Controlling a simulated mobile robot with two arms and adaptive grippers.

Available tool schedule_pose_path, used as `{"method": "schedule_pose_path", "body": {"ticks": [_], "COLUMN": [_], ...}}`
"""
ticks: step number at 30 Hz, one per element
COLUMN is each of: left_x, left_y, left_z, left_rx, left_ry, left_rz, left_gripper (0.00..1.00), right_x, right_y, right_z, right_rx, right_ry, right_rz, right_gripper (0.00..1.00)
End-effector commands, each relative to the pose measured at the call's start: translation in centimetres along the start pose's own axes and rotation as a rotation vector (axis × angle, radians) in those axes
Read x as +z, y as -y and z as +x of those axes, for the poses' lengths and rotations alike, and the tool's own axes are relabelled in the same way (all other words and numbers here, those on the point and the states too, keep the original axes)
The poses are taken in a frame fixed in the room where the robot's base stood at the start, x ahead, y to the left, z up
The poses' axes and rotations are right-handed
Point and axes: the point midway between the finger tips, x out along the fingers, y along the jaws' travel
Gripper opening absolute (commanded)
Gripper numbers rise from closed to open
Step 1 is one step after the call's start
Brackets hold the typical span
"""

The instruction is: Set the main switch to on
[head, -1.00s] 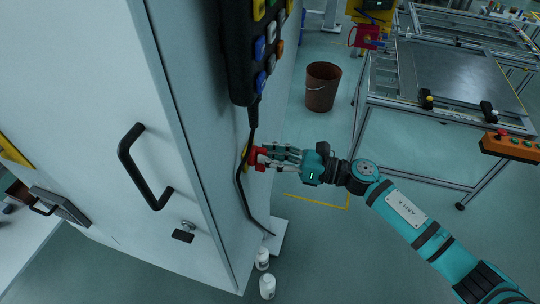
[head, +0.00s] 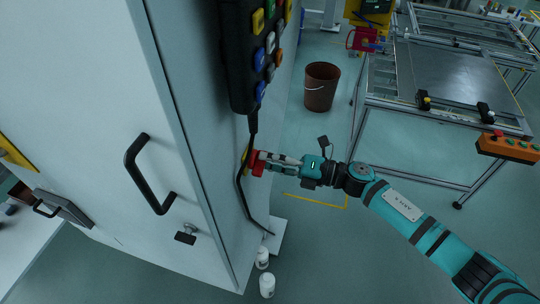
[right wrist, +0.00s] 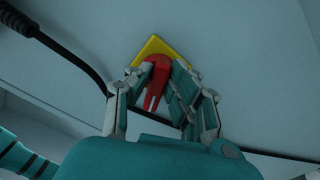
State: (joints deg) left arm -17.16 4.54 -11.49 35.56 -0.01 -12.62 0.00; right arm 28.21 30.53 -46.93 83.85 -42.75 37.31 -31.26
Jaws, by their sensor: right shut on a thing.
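The main switch is a red handle (right wrist: 157,80) on a yellow square plate (right wrist: 152,47), fixed to the side wall of the tall white cabinet. In the head view the red handle (head: 257,163) shows just left of my right gripper's fingertips. My right gripper (head: 270,163) comes from the right and is shut on the red handle. In the right wrist view its fingers (right wrist: 165,95) lie on both sides of the handle and hide part of it. My left gripper is not in view.
A black cable (head: 240,190) hangs from the keypad pendant (head: 262,55) close to the switch. The white cabinet (head: 95,110) fills the left, with a black door handle (head: 148,175). A brown bucket (head: 321,88) and a metal frame table (head: 450,80) stand beyond. White containers (head: 266,284) stand on the floor.

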Motion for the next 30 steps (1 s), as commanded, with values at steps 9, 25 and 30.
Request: {"method": "schedule_pose_path", "body": {"ticks": [9, 25, 30], "left_x": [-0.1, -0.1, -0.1], "left_y": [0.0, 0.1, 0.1], "left_z": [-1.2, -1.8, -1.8], "left_rx": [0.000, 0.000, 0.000], "left_ry": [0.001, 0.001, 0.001], "left_rz": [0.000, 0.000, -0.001], "left_gripper": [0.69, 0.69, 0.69], "right_x": [0.1, 0.0, 0.0], "right_y": [0.2, 0.4, 0.4], "right_z": [0.0, 0.0, 0.0], "right_rx": [-0.002, 0.000, 0.000], "right_ry": [0.002, 0.002, 0.002], "right_rz": [0.249, 0.419, 0.424], "right_gripper": [0.00, 0.00, 0.00]}}
